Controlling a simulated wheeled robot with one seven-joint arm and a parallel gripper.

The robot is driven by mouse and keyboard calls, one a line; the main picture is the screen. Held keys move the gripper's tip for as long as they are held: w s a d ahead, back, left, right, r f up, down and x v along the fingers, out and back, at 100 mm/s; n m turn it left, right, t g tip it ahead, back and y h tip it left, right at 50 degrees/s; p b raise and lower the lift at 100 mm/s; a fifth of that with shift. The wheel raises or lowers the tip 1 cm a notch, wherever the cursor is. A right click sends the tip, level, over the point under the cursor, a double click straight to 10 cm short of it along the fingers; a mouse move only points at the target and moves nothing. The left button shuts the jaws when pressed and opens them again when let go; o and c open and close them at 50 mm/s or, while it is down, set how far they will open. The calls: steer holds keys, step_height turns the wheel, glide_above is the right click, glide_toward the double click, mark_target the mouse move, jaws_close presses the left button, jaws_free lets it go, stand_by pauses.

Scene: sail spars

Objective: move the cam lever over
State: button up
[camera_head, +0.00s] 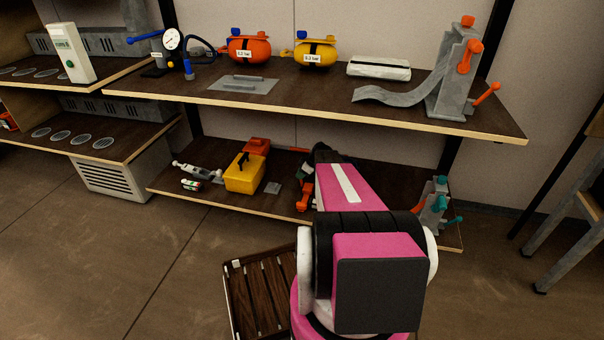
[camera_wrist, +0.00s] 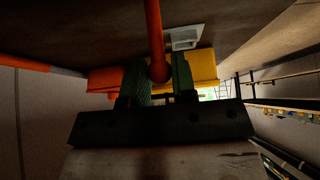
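In the wrist view an orange lever (camera_wrist: 154,30), a rod with a round knob at its end, runs down between the two green-padded fingers of my gripper (camera_wrist: 162,72). The knob fills the narrow gap between the pads, so the gripper looks shut on it. In the head view my arm hides most of the gripper and lever at the lower shelf. An orange part (camera_head: 305,196) shows just left of my arm there. What the lever is mounted on is hidden.
A yellow box (camera_head: 245,174) and an orange box (camera_head: 256,147) stand left on the lower shelf. They also show behind the fingers. A grey device with teal levers (camera_head: 437,203) stands right of my arm. The upper shelf's edge (camera_head: 330,117) overhangs. A slatted crate (camera_head: 262,292) lies on the floor.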

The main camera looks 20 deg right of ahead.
steer(key=shift+w+a+f, duration=0.3)
steer(key=shift+w+a, duration=0.3)
steer(key=shift+a, duration=0.3)
steer(key=shift+w+a, duration=0.1)
steer(key=shift+w+a+f, duration=0.45)
steer(key=shift+a+f, duration=0.15)
steer(key=shift+a, duration=0.1)
steer(key=shift+x, duration=1.1)
steer(key=shift+w+a+r, duration=0.1)
steer(key=shift+a+r, duration=0.05)
steer(key=shift+a, duration=0.05)
